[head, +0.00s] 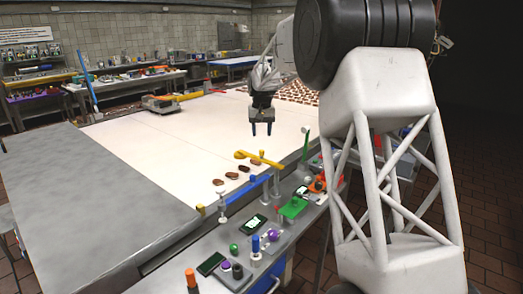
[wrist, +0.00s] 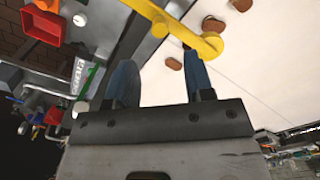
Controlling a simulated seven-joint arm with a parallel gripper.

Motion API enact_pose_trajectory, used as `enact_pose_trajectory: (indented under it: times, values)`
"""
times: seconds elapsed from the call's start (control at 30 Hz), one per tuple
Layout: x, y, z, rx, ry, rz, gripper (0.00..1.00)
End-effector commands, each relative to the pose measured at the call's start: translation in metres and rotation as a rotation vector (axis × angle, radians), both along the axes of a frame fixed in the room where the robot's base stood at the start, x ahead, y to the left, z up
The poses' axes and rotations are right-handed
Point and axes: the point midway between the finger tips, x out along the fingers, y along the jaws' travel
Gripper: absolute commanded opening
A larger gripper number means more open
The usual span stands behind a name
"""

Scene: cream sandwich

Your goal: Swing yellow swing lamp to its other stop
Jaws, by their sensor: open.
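The yellow swing lamp (head: 270,160) is a yellow bar that reaches out over the edge of the white surface, with a round end at its left. In the wrist view the yellow bar (wrist: 178,28) crosses the top of the picture, just beyond my fingertips. My gripper (head: 261,130) has two blue fingers pointing down and hangs above and behind the lamp in the head view. Its jaws (wrist: 155,75) are open with nothing between them.
A blue bar (head: 246,188) stands beside the lamp along the grey ledge. Several brown pieces (head: 231,176) lie on the white surface (head: 165,150) below. A green part (head: 293,207) and a red tray (wrist: 42,26) are nearby. The white surface behind is mostly clear.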

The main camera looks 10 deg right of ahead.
Motion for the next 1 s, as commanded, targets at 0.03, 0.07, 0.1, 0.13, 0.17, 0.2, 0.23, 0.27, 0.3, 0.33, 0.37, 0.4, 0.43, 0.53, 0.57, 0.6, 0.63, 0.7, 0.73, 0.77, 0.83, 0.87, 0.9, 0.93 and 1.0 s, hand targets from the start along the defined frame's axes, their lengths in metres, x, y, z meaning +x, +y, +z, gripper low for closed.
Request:
enact_pose_trajectory:
  times: [0.03,0.07,0.1,0.13,0.17,0.2,0.23,0.27,0.3,0.33,0.37,0.4,0.43,0.53,0.57,0.6,0.63,0.7,0.73,0.77,0.83,0.87,0.9,0.93,1.0]
  values:
    - [0.000,0.000,0.000,0.000,0.000,0.000,0.48]
    - [0.001,0.000,0.000,0.000,0.000,0.000,0.48]
    - [0.000,0.000,0.000,0.000,0.000,0.000,0.48]
    - [0.000,0.000,0.000,0.000,0.000,0.000,0.48]
    - [0.000,0.000,0.000,0.000,0.000,0.000,0.48]
    - [0.000,0.000,0.000,0.000,0.000,0.000,0.48]
    - [0.000,0.000,0.000,0.000,0.000,0.000,0.48]
    - [0.000,0.000,0.000,0.000,0.000,0.000,0.48]
    - [0.000,0.000,0.000,0.000,0.000,0.000,0.48]
    - [0.000,0.000,-0.001,0.000,0.000,0.000,0.48]
    - [0.000,0.000,-0.001,0.000,0.000,0.000,0.48]
    - [0.000,0.000,-0.002,0.000,0.001,0.000,0.48]
    - [0.000,0.000,-0.003,0.000,0.001,0.000,0.48]
    - [0.000,0.000,-0.008,0.000,0.001,0.000,0.48]
    - [0.000,0.000,-0.010,0.000,0.001,0.000,0.48]
    - [0.000,0.000,-0.013,0.000,0.001,0.000,0.48]
    - [0.000,0.000,-0.016,0.000,0.001,0.000,0.48]
    - [0.000,0.000,-0.023,0.000,0.002,0.000,0.48]
    - [0.000,0.000,-0.027,0.000,0.003,0.000,0.48]
    - [0.000,0.000,-0.031,0.000,0.003,0.000,0.48]
    - [0.000,0.000,-0.039,0.000,0.002,0.000,0.48]
    - [0.000,0.000,-0.042,0.000,0.002,0.000,0.48]
    - [0.000,0.000,-0.047,0.000,0.002,0.000,0.48]
    - [0.000,0.000,-0.051,0.000,0.002,0.000,0.48]
    - [0.000,0.000,-0.059,0.000,0.001,0.000,0.48]
